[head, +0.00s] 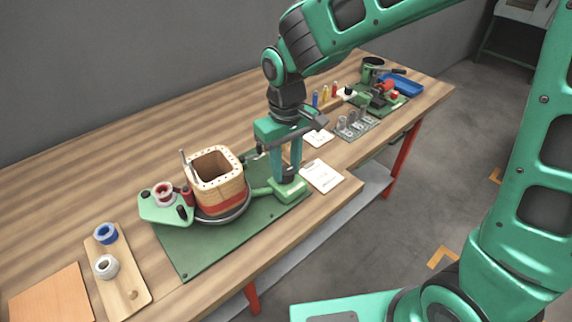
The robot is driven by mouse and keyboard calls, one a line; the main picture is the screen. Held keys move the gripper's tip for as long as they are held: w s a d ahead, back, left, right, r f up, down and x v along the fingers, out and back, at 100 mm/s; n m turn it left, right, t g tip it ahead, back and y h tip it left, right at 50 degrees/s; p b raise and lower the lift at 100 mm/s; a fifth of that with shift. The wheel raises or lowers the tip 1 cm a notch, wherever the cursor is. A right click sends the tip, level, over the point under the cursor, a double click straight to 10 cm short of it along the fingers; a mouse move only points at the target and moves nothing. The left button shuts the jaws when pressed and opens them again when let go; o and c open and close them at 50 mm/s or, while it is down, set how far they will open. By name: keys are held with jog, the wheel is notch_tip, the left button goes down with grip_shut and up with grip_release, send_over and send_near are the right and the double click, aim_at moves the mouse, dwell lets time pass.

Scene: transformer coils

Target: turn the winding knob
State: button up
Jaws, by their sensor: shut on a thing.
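The winding knob (289,173) is a small dark piece on top of a green block at the right end of the winding fixture. My gripper (287,168) comes down from above, with its fingers on either side of the knob, shut on it. The fingers hide much of the knob. The fixture's green base plate (196,260) lies on the bench. A square wooden coil former (217,178) with a red band low on its side stands on a round dark turntable (224,219), left of my gripper.
A green bracket (152,208) with a red-wound spool (165,193) stands left of the former. A wooden tray (130,297) holds blue and white spools. White cards (323,177) lie right of my gripper. Tools and a blue tray (403,84) are at the far right. The rear left bench is clear.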

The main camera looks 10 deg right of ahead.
aim_at(287, 168)
jog(key=shift+w+d+r, duration=0.1)
jog(key=shift+w, duration=0.15)
jog(key=o, duration=1)
jog(key=shift+o, duration=0.2)
jog(key=shift+s, duration=0.1)
notch_tip(287, 168, up, 11)
jog(key=shift+f, duration=0.2)
